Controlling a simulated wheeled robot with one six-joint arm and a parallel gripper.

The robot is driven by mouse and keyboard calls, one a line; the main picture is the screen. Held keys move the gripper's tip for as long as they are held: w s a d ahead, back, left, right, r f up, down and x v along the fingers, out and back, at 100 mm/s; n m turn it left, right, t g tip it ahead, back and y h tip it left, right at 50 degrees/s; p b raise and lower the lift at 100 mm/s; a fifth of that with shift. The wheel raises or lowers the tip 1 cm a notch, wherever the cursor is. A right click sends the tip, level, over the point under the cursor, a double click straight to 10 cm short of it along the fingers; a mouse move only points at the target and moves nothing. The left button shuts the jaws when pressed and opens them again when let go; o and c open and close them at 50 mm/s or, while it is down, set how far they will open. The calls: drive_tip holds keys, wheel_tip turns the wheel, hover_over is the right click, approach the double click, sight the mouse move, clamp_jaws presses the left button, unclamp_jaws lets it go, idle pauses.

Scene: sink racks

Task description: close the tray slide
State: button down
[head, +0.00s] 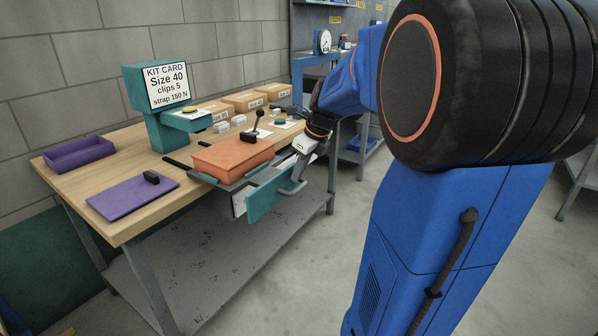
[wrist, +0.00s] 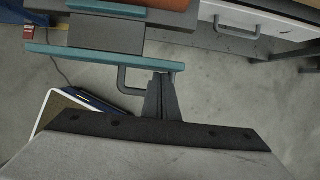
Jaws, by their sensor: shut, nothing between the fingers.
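The tray slide (wrist: 105,33) is a grey plate with a teal front (wrist: 100,55) and a grey loop handle (wrist: 122,82). In the head view its teal front (head: 262,198) stands out past the bench's front edge, so the slide is pulled out. An orange box (head: 233,157) sits above it; its edge shows at the top of the wrist view. My gripper (wrist: 160,78) is shut and empty, its fingertips at the right part of the teal front, beside the handle. In the head view my gripper (head: 297,172) is at the slide's right end; I cannot tell whether it touches.
The wooden bench (head: 75,178) holds a purple tray (head: 80,153), a purple mat (head: 130,197), a teal kit-card stand (head: 150,110) and cardboard boxes (head: 243,100). A white drawer (wrist: 265,20) with a handle is right of the slide. Open floor lies in front.

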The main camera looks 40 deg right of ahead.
drive_tip(key=w+a, duration=0.2)
drive_tip(key=w, duration=0.3)
drive_tip(key=w+a, duration=0.1)
drive_tip(key=w, duration=0.4)
drive_tip(key=w+a, duration=0.2)
drive_tip(key=w, duration=0.3)
drive_tip(key=shift+w+a, duration=0.1)
drive_tip(key=shift+a, duration=0.2)
drive_tip(key=shift+w+a+r, duration=0.1)
drive_tip(key=shift+w, duration=0.45)
